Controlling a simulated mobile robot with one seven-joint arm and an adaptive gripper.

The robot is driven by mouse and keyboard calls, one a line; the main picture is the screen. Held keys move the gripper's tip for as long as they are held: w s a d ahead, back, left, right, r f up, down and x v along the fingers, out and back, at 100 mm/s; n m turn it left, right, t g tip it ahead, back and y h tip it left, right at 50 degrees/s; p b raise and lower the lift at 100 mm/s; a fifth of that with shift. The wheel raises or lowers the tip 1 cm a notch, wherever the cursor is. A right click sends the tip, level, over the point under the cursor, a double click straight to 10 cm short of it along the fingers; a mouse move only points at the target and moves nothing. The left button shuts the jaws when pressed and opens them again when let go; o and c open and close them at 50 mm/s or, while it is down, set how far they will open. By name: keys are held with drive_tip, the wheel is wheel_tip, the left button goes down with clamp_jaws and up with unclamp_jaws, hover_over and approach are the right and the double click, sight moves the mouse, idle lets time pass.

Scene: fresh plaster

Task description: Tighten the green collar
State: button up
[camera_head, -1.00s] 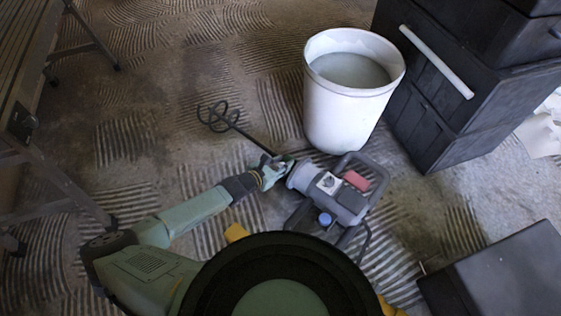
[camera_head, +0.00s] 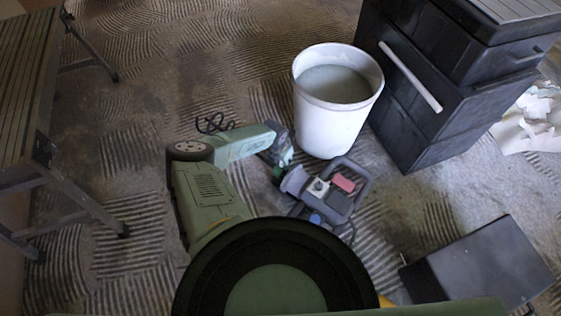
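A grey power mixer (camera_head: 325,192) with a red part and a blue cap lies on the floor, framed by tubular handles. A small dark green collar (camera_head: 277,173) shows at its nose end, partly hidden by my gripper. My gripper (camera_head: 284,161) is right at the collar, coming from the upper left. Its fingers are small and blurred here, so I cannot tell whether they touch or enclose the collar. The mixer's dark paddle (camera_head: 213,123) shows behind my arm, and my arm hides most of its shaft.
A white bucket (camera_head: 318,122) of pale liquid stands just behind the mixer. Stacked black toolboxes (camera_head: 415,130) stand right of it. A dark case (camera_head: 480,270) is at the lower right. A folding workbench (camera_head: 42,150) stands left. Ridged floor is open at upper left.

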drive_tip(key=w+d+f+g+y+b, duration=0.1)
drive_tip(key=g+y+b, duration=0.1)
drive_tip(key=b, duration=0.2)
drive_tip(key=shift+w+d+f, duration=0.1)
drive_tip(key=shift+w+f, duration=0.05)
drive_tip(key=shift+f, duration=0.05)
drive_tip(key=shift+w+d+g+y+b, duration=0.2)
drive_tip(key=shift+g+y+b, duration=0.4)
drive_tip(key=shift+b, duration=0.55)
drive_tip(key=shift+g, duration=0.3)
drive_tip(key=o, duration=0.8)
drive_tip(key=shift+r, duration=0.15)
drive_tip(key=s+a+v, duration=0.1)
drive_tip(key=v, duration=0.8)
drive_tip(key=shift+s+a+r, duration=0.2)
drive_tip(key=shift+s+r, duration=0.05)
drive_tip(key=shift+r, duration=0.25)
